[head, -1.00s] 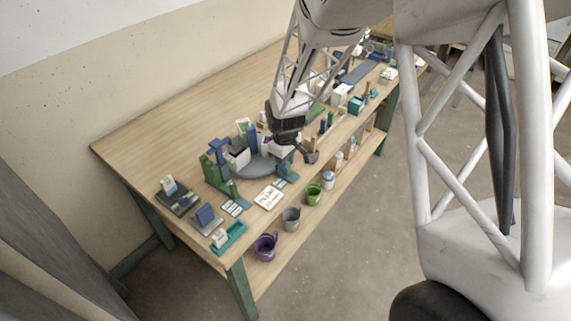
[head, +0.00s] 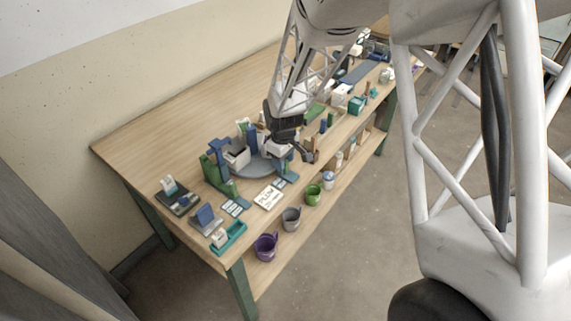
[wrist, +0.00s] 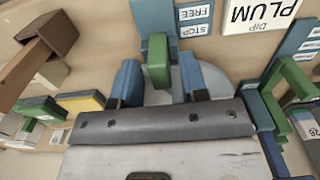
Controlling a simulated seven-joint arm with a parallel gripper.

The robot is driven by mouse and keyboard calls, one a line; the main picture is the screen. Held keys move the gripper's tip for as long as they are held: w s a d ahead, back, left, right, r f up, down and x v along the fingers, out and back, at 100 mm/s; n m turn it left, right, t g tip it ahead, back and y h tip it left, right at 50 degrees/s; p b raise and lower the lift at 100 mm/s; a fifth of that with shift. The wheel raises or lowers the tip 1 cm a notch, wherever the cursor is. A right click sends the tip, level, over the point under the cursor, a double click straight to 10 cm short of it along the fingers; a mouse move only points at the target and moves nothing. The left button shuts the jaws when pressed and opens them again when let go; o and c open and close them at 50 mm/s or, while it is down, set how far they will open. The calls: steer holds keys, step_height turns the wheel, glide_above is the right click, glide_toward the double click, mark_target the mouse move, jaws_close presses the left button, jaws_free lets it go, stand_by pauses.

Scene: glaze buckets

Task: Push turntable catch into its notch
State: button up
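The turntable (head: 247,172) is a round grey disc on the bench. In the wrist view, part of its grey disc (wrist: 212,78) shows behind my fingers. An upright green block (wrist: 158,62), which looks like the catch, stands at the disc's edge beside a blue strip with FREE and STOP labels (wrist: 194,20). My gripper (wrist: 160,82) has two blue fingers standing apart, one on each side of the green block, with small gaps visible. In the head view my gripper (head: 287,140) is low over the turntable's right side. I cannot make out the notch.
A PLUM dip card (wrist: 262,14) lies beside the labels. Green and blue stands (head: 216,165) rise left of the turntable. Purple (head: 265,247), grey (head: 291,219) and green (head: 312,195) buckets line the lower front shelf. The bench's back left is bare.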

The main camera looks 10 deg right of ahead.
steer(key=shift+r, duration=0.1)
steer(key=shift+r, duration=3.4)
steer(key=shift+s+d+r, duration=0.2)
steer(key=shift+s+r, duration=0.05)
steer(key=shift+r, duration=0.2)
steer(key=s+d+r+m+t, duration=0.1)
steer(key=s+d+r+m, duration=0.35)
steer(key=s+r, duration=0.8)
steer(key=s+d+r+m, duration=0.2)
steer(key=s+r, duration=0.1)
steer(key=s, duration=0.6)
steer(key=s+d+r+m+t, duration=0.1)
steer(key=s+d+r+m, duration=0.1)
steer(key=s, duration=0.7)
steer(key=shift+s+d+r+m+t, duration=0.3)
steer(key=shift+d+r+m, duration=0.1)
steer(key=shift+r, duration=0.45)
